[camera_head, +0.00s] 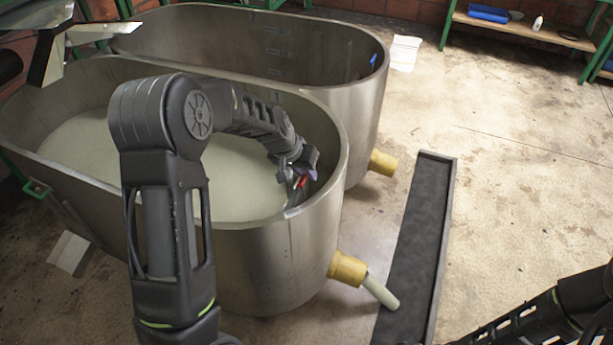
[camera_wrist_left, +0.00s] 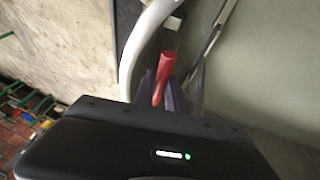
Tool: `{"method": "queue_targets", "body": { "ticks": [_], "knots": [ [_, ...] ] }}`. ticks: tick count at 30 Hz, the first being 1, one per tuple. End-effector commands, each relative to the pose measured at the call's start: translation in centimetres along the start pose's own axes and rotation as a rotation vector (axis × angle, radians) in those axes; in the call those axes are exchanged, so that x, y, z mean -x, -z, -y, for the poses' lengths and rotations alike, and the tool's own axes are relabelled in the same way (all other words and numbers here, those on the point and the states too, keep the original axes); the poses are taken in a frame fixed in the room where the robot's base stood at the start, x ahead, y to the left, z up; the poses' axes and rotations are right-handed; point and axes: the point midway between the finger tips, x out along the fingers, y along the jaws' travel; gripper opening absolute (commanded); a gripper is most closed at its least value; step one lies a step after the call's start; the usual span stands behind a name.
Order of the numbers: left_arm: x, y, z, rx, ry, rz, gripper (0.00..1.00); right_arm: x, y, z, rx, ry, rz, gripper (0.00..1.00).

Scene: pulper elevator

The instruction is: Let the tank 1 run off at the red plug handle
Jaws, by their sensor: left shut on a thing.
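The front steel tank (camera_head: 265,265) holds pale liquid (camera_head: 70,150). My left arm reaches over it, and my left gripper (camera_head: 301,182) is at its right inner wall, shut on the red plug handle (camera_head: 300,183). In the left wrist view the red handle (camera_wrist_left: 166,70) stands up between the fingers (camera_wrist_left: 162,92), beside the pale curved tank rim (camera_wrist_left: 135,55). The plug's lower part is hidden. A pale stream (camera_head: 381,292) comes out of the front tank's yellow outlet (camera_head: 347,268) and reaches towards the dark floor channel.
A second steel tank (camera_head: 350,105) stands behind; its yellow outlet (camera_head: 383,163) shows no stream. The dark channel (camera_head: 420,230) runs along the floor to the right. My right arm shows at the lower right, its gripper out of frame.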

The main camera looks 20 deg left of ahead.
Motion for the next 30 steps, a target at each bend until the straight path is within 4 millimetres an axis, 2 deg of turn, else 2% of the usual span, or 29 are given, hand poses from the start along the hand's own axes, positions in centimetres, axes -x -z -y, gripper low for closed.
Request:
{"method": "queue_targets", "body": {
  "ticks": [6, 7, 9, 20, 23, 30],
  "knots": [
    [-0.1, 0.0, -0.1, 0.002, -0.002, -0.001, 0.0, -0.1, 0.0, -0.1, 0.0, 0.0, 0.0, 0.36],
    [-0.1, 0.0, -0.1, 0.001, -0.002, -0.001, 0.18, -0.1, 0.0, -0.1, 0.0, 0.0, 0.0, 0.36],
    [-0.1, 0.0, -0.1, 0.001, -0.001, -0.001, 0.24, -0.1, 0.0, -0.1, 0.0, 0.0, 0.0, 0.36],
    [0.4, 0.0, 0.0, 0.0, 0.0, -0.002, 0.25, -0.1, 0.0, -0.1, 0.0, 0.0, 0.0, 0.36],
    [1.4, 0.1, 0.0, 0.0, -0.001, -0.004, 0.25, -0.2, 0.0, -0.1, 0.0, 0.0, 0.0, 0.36],
    [5.3, 0.1, 0.0, -0.001, -0.001, -0.005, 0.25, -0.3, 0.0, -0.1, 0.0, 0.0, 0.0, 0.36]
  ]
}}
